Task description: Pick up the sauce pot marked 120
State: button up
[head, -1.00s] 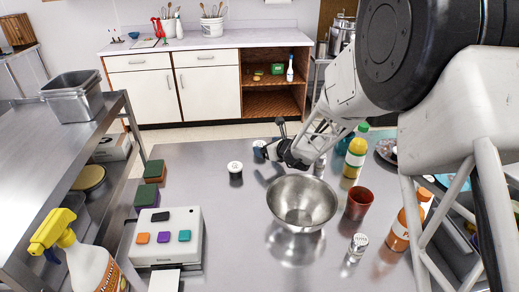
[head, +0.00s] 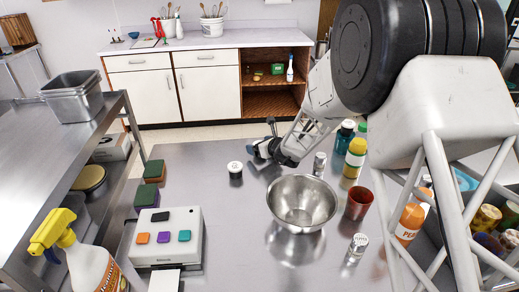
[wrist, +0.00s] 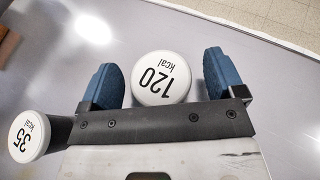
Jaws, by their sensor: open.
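The sauce pot marked 120 (wrist: 160,78) shows its round white lid in the wrist view, with "120 kcal" in black. It stands between the two blue fingers of my gripper (wrist: 161,82), which are open with a gap on each side. A second pot, marked 35 (wrist: 31,134), stands outside the left finger. It appears to be the dark, white-lidded pot (head: 235,169) left of my gripper in the head view.
A steel bowl (head: 302,203), a shaker (head: 319,164), a teal bottle (head: 344,138), a yellow bottle (head: 355,157) and a red cup (head: 359,203) stand right of and nearer than my gripper. The table between scale and bowl is clear.

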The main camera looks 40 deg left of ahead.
jog(key=c, duration=1)
jog(key=shift+r, duration=0.1)
jog(key=shift+r, duration=4.9)
